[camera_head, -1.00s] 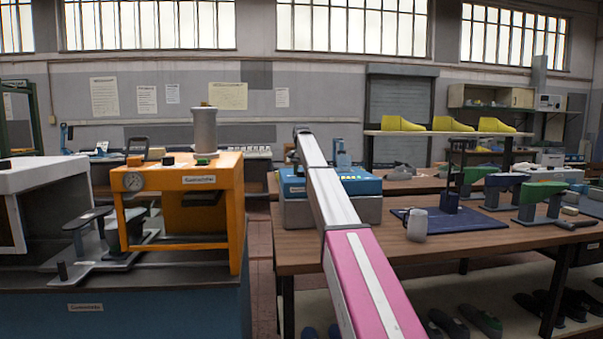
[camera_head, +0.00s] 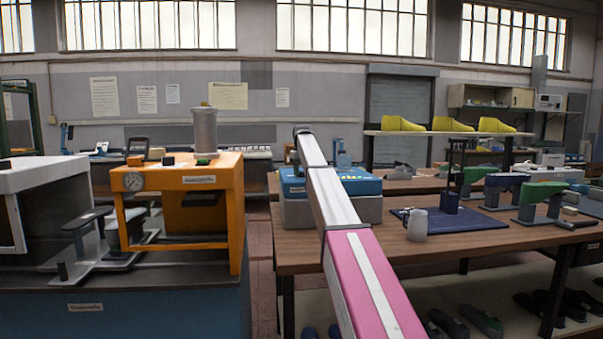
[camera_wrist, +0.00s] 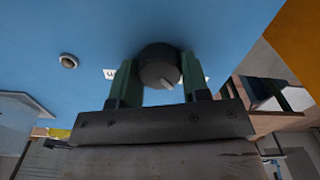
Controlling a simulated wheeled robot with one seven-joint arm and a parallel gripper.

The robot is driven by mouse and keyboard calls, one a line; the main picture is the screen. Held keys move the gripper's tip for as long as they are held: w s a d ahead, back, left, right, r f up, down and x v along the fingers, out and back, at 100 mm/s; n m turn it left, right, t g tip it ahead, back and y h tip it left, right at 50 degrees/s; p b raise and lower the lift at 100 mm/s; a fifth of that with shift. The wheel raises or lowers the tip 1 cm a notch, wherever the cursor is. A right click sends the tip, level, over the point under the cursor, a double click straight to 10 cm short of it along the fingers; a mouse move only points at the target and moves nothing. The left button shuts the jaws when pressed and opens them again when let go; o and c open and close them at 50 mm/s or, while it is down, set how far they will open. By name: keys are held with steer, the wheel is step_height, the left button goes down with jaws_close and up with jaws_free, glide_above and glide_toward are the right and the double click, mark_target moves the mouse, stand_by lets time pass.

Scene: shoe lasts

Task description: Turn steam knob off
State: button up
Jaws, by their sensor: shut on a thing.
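The steam knob (camera_wrist: 159,66) is a round dark grey dial with a lighter pointer mark, set on a blue panel (camera_wrist: 215,30) in the wrist view. My gripper (camera_wrist: 158,78) is at the knob, with one green finger on each side of it, shut on it. Labels on the panel beside the knob are partly covered by the fingers. In the head view my arm reaches forward, but its gripper and the knob cannot be made out there.
A round fitting (camera_wrist: 68,61) sits on the panel left of the knob. In the head view, an orange machine (camera_head: 205,165) stands at left. A wooden table (camera_head: 480,238) with a blue-topped machine (camera_head: 362,187) and shoe lasts is at right.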

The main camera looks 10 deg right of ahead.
stand_by(0.4)
steer(key=o, duration=0.9)
